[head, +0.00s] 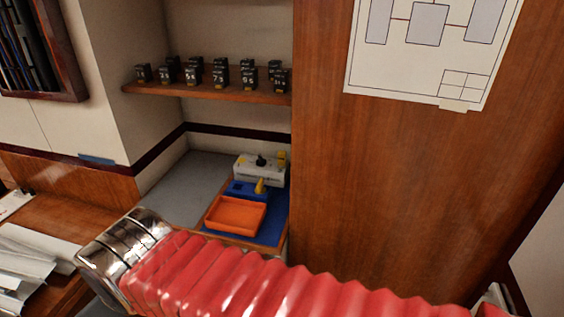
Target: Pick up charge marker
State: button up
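No label in the head view tells which thing is the charge marker. A small yellow cone-like piece (260,186) stands upright at a blue block (241,190) on the counter in the alcove, and may be it. A second small yellow piece (282,157) is at the right end of a white box (258,173) with a black knob, behind the blue block. My red ribbed arm with its silver joint crosses the bottom of the view. My gripper is not visible.
An empty-looking orange tray (235,216) sits in front of the blue block, on a blue mat (270,230). Several black numbered blocks line a wooden shelf (205,93) above. A wooden panel (420,190) closes the right side. The grey counter (180,188) at left is clear.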

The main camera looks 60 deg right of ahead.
aim_at(281, 155)
jog(key=u, duration=0.9)
jog(key=i, duration=1.05)
jog(key=z, duration=2.35)
